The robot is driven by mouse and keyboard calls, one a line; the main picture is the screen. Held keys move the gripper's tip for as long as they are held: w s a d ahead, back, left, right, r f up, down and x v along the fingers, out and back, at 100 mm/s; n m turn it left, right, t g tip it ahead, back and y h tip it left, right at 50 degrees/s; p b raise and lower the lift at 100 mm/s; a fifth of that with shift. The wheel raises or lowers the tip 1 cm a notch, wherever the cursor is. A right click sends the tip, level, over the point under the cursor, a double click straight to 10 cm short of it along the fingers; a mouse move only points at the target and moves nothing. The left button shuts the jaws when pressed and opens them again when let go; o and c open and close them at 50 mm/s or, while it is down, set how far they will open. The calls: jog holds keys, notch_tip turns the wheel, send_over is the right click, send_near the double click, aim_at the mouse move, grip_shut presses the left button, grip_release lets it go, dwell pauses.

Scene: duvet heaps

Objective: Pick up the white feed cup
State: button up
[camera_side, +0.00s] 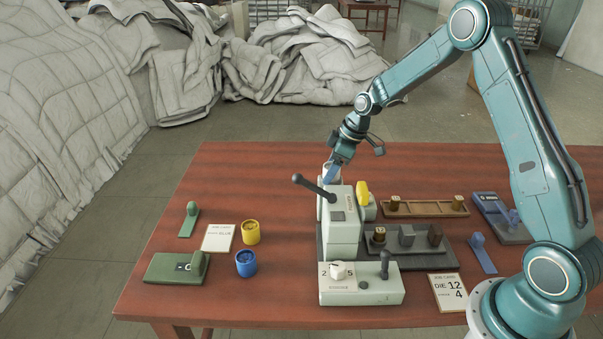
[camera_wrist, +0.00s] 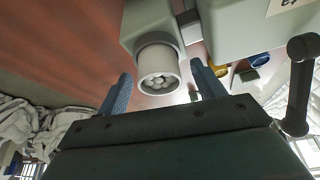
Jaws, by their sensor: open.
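The white feed cup (camera_wrist: 158,58) is in the wrist view, a short round cup with pale round pieces inside, close against the grey-white machine (camera_wrist: 240,25). My gripper (camera_wrist: 161,72) is open, with one blue finger to each side of the cup; I see gaps between fingers and cup, so it is not gripped. In the side view my gripper (camera_side: 331,174) is low at the back of the machine (camera_side: 341,225). There the cup is mostly hidden by the fingers and machine, with only a pale bit of rim (camera_side: 332,166) showing.
A black lever (camera_side: 314,187) sticks out from the machine; its handle also shows in the wrist view (camera_wrist: 299,85). A yellow part (camera_side: 363,193) is at its right. Yellow (camera_side: 250,232) and blue (camera_side: 246,263) cups stand left. A wooden rack (camera_side: 425,208) lies right. The table's back left is clear.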

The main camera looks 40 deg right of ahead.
jog(key=shift+c, duration=0.2)
jog(key=c, duration=1)
jog(key=shift+c, duration=0.2)
jog(key=shift+r, duration=0.1)
notch_tip(320, 180, up, 20)
dwell(0.6)
